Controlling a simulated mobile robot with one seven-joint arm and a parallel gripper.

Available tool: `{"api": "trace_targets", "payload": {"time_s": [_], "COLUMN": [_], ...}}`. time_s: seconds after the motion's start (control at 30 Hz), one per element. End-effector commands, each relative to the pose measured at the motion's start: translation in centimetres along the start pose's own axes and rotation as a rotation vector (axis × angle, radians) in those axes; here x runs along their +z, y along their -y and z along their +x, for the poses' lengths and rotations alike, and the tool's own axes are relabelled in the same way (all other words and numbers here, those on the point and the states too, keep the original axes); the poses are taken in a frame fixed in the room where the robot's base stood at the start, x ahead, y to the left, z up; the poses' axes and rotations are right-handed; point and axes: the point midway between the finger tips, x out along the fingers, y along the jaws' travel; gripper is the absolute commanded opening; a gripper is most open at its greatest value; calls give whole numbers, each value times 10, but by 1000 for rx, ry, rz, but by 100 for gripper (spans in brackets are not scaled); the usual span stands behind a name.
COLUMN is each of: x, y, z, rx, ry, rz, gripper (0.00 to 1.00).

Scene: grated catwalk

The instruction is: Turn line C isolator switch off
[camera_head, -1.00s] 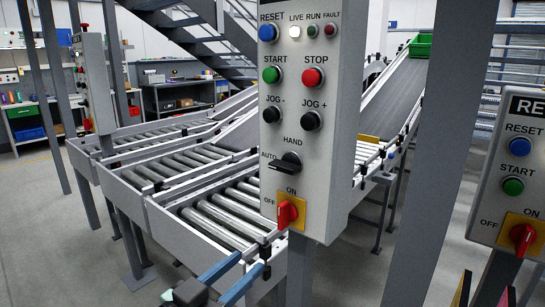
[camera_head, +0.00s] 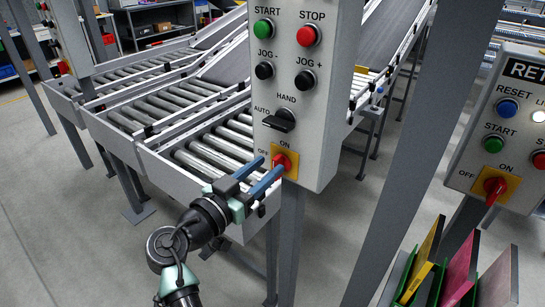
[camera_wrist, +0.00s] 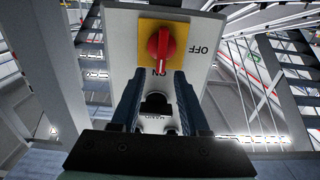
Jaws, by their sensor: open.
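A grey control panel (camera_head: 330,110) stands in the middle, mounted on a post. Low on it is a red rotary isolator switch (camera_head: 281,163) on a yellow plate, with ON above and OFF to the left. In the wrist view the switch (camera_wrist: 161,44) appears upside down, its grip lined up with ON. No line letter is readable on this panel. My gripper (camera_head: 271,168) is open, its blue fingers reaching to the switch's lower left in the head view. In the wrist view my gripper (camera_wrist: 157,78) has its tips either side below the red grip; contact cannot be told.
A black AUTO/HAND selector (camera_head: 279,121) and several buttons sit above the switch. A second panel (camera_head: 500,150) headed "RET" has a similar red switch (camera_head: 494,186) at right. Roller conveyors (camera_head: 200,140) lie behind, and a grey post (camera_head: 425,150) stands between the panels.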

Motion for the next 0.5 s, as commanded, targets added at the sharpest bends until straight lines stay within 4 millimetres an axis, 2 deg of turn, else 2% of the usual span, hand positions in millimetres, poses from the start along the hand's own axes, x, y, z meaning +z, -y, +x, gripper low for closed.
{"api": "trace_targets", "payload": {"time_s": [0.03, 0.2, 0.5], "x": [-2, -1, 0], "y": [-1, 0, 0], "z": [9, 26, 31], "rx": [4, 1, 0], "ry": [1, 0, 1], "rz": [0, 0, 0], "gripper": [45, 45, 45]}}
